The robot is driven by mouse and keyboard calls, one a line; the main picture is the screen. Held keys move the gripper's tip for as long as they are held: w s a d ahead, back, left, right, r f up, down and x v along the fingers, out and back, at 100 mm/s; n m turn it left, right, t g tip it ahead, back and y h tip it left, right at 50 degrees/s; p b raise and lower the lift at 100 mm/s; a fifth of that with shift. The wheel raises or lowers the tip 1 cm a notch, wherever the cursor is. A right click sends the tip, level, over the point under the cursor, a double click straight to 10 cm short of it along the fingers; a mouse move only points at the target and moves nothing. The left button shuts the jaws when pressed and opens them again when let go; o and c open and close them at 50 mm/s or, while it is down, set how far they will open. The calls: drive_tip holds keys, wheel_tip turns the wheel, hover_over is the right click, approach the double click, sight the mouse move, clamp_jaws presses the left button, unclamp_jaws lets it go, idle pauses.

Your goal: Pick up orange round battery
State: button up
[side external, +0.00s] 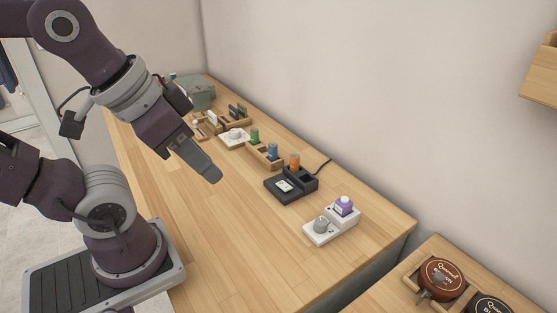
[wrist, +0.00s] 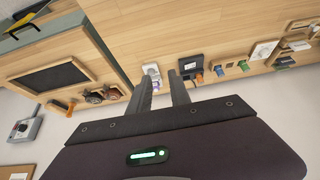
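The orange round battery (side external: 295,162) stands upright in the black charger (side external: 292,188) on the wooden table. In the wrist view, the orange battery (wrist: 199,78) shows just right of my fingers, beside the black charger (wrist: 191,62). My gripper (side external: 214,176) is above the table, to the left of the battery and apart from it in the side view. In the wrist view, my gripper's two fingers (wrist: 160,76) are apart with nothing between them. In the side view the fingers overlap, so their gap is hidden there.
A white holder (side external: 322,231) with a grey knob-like piece and a purple bottle (side external: 344,206) stands right of the charger. Blue (side external: 272,151) and green (side external: 255,136) cylinders stand in a wooden holder (side external: 264,157) to its left. A wall runs behind. The table's front area is clear.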

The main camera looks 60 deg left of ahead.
drive_tip(key=o, duration=0.4)
drive_tip(key=shift+o, duration=0.2)
drive_tip(key=m+g, duration=0.6)
drive_tip(key=m, duration=1)
hover_over(295, 156)
drive_tip(key=f, duration=1)
drive_tip(key=shift+s+d+f, duration=0.1)
drive_tip(key=shift+d+f, duration=0.1)
drive_tip(key=shift+d, duration=0.2)
drive_tip(key=f, duration=0.5)
drive_tip(key=a+f, duration=0.1)
drive_tip(key=f, duration=0.1)
drive_tip(key=shift+f, duration=0.25)
